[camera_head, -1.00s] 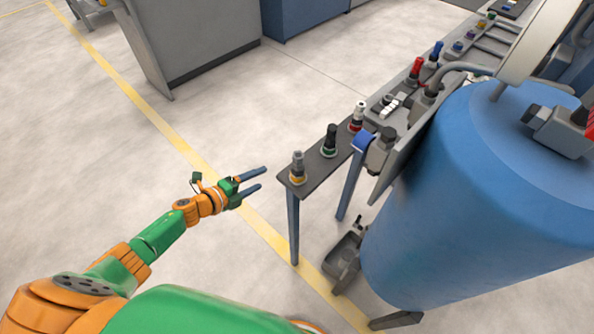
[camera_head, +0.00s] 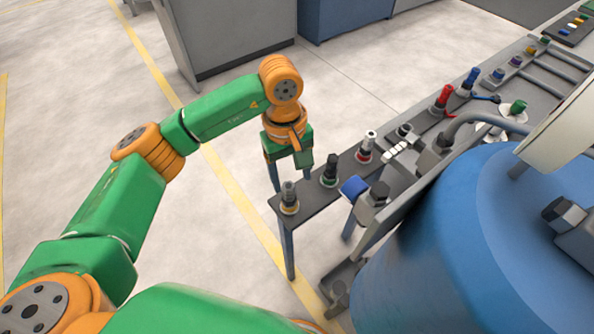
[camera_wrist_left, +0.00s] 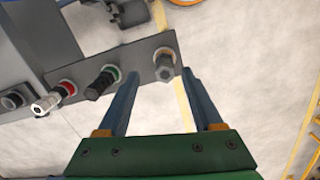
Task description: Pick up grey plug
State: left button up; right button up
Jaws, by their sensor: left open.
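The grey plug (camera_head: 290,197) stands upright in a yellowish ring at the near left end of a narrow dark shelf (camera_head: 313,190). My left gripper (camera_head: 290,178) is open and points down, just behind the plug in the head view. In the left wrist view the grey plug (camera_wrist_left: 165,67) shows between the tips of the open left gripper (camera_wrist_left: 160,77), with gaps on both sides. Its fingers do not touch it there. The lower finger ends are partly hidden in the head view. My right gripper is not in view.
A black plug with a green ring (camera_head: 329,169) and a white-topped plug with a red ring (camera_head: 367,147) stand along the same shelf. A large blue tank (camera_head: 450,250) is at the right. The floor left of the shelf is clear.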

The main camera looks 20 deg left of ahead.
aim_at(289, 186)
pick_arm(q)
jog(key=shift+w+a+r+m+t+y, duration=0.1)
jog(key=shift+w+r+m+t+y, duration=0.2)
jog(key=shift+w+m+y, duration=0.1)
jog(key=f+p, duration=0.2)
jog(key=s+f+p, duration=0.1)
jog(key=shift+a+f, duration=0.3)
jog(key=shift+a, duration=0.05)
notch_tip(289, 186, down, 3)
jog(key=shift+r, duration=0.15)
jog(key=shift+w, duration=0.15)
jog(key=shift+c, duration=1.1)
grip_shut()
